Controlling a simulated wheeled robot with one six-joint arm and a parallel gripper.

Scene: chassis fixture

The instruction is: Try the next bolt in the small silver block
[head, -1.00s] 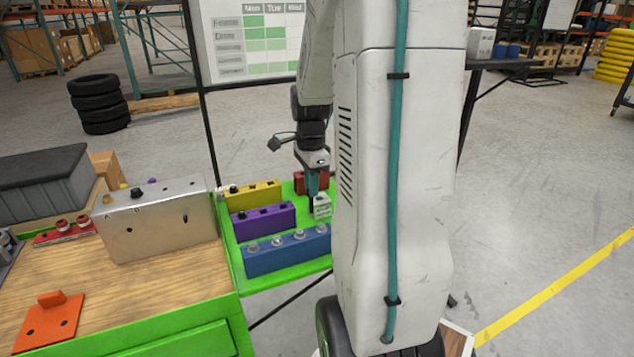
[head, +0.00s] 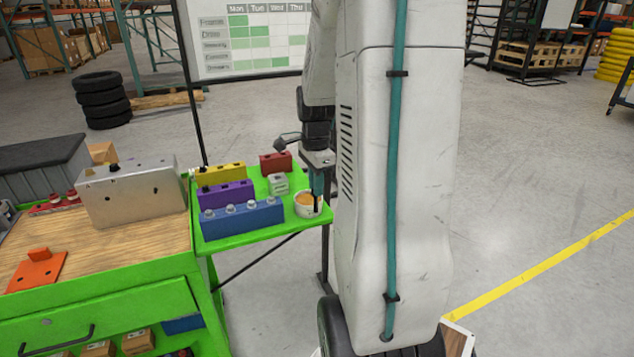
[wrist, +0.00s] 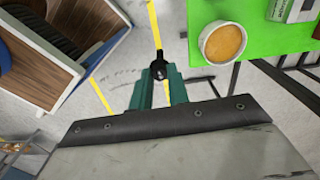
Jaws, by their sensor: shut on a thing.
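The small silver block (head: 278,185) stands on the green side shelf (head: 245,239). Its edge also shows at the top right of the wrist view (wrist: 293,10). My gripper (head: 317,192) is to the right of that block, beside a pale cup (head: 307,210) at the shelf's right end. In the wrist view, my gripper (wrist: 159,78) is shut on a dark bolt (wrist: 158,66), seen by its round black head. The bolt is over open floor, left of the cup there, and clear of the block. The block's top holes are too small to read.
A blue block (head: 240,220) with several silver bolts, a purple block (head: 226,195), a yellow block (head: 220,175) and a red block (head: 275,163) share the shelf. A large silver chassis (head: 135,197) stands on the wooden bench at left.

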